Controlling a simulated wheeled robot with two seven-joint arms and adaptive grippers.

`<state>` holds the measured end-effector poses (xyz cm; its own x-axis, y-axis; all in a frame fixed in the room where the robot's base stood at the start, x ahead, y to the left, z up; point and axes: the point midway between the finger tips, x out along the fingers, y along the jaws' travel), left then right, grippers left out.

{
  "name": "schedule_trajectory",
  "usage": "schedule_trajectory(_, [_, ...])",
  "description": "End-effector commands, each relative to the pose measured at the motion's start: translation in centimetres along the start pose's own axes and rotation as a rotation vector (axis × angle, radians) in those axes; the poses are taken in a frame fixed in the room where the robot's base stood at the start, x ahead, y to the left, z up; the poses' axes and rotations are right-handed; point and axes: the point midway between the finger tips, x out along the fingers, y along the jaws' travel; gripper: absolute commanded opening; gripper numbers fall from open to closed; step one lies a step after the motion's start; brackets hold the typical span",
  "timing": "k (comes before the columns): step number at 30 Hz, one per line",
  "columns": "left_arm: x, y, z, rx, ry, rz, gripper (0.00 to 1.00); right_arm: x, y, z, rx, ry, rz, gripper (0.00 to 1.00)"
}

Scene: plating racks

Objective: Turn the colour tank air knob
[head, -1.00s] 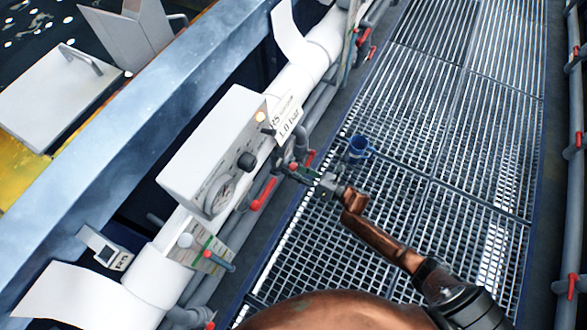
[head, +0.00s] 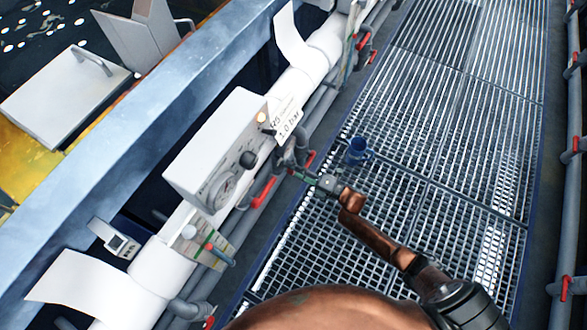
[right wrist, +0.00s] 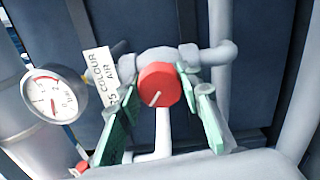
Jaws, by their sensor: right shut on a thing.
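In the right wrist view, the round red knob (right wrist: 158,87) with a white pointer line sits on a grey pipe fitting. A tag (right wrist: 101,80) reading "COLOUR AIR" hangs at its left. My right gripper (right wrist: 160,92) has its green fingers on either side of the knob and is shut on it. In the head view, my right gripper (head: 308,178) reaches left to the pipes beside the walkway, and the knob cannot be made out there. My left gripper is not in view.
A pressure gauge (right wrist: 54,94) stands left of the knob. A grey control box (head: 212,150) and several red-handled valves line the large white pipe. A blue cup (head: 357,151) stands on the metal grating (head: 440,150) near my gripper. The grating at right is clear.

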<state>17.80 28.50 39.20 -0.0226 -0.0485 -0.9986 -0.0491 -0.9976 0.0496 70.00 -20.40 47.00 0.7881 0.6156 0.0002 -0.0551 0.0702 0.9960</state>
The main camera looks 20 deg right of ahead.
Motion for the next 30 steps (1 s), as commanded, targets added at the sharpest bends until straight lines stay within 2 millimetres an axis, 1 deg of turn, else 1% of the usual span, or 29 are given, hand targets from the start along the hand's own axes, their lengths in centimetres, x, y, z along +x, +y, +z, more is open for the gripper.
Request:
schedule_trajectory(1, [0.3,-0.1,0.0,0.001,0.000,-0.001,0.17,0.0,0.2,0.3,0.041,-0.005,-0.001,0.09])
schedule_trajectory(18, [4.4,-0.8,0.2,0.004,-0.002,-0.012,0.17,0.0,0.2,0.4,0.569,-0.005,0.001,0.09])
schedule_trajectory(24, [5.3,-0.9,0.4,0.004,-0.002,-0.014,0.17,0.0,0.1,0.4,0.713,-0.005,0.001,0.09])
schedule_trajectory(30, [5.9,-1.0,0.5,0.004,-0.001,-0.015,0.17,0.0,0.1,0.4,0.810,-0.005,0.001,0.09])
